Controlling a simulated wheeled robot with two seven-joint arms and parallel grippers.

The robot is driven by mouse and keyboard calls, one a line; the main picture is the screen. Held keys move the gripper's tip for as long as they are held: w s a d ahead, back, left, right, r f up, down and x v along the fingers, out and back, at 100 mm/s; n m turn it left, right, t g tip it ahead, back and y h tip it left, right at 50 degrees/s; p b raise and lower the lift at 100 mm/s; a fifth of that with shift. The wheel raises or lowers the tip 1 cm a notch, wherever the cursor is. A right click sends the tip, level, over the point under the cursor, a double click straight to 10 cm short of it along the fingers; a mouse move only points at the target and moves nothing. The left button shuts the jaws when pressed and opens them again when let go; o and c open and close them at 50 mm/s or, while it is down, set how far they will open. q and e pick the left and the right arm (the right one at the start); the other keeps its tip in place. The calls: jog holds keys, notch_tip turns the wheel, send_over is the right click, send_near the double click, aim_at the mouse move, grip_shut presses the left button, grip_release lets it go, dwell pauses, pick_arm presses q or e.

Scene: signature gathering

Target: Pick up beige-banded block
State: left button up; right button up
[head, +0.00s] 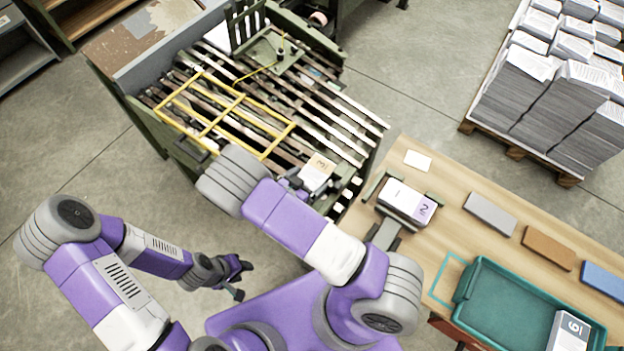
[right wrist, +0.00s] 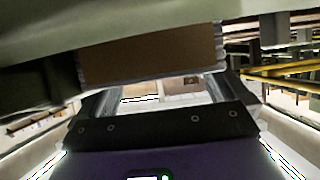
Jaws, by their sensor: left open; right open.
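The beige-banded block (head: 316,174), white with a beige end marked 3, lies at the right front edge of the slatted green machine. My right gripper (head: 293,187) is open, close by the block's left side and partly hidden by my arm. In the right wrist view, a brown-beige face with pale edges (right wrist: 150,55), apparently the block, is just ahead of the open fingers (right wrist: 163,92). Whether they touch it I cannot tell. My left gripper (head: 240,278) is open and empty over the floor, well away from the block.
The slatted machine (head: 330,120) carries a yellow frame (head: 205,130). On the wooden table (head: 450,180), a purple-banded block marked 2 (head: 402,199) sits in a holder. A teal tray (head: 500,300) holds a block marked 6 (head: 569,332). Paper stacks (head: 530,95) stand on a pallet.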

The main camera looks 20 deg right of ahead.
jog(key=shift+w+d+f, duration=0.25)
jog(key=shift+w+d, duration=0.05)
jog(key=shift+d, duration=0.15)
jog(key=c, duration=0.8)
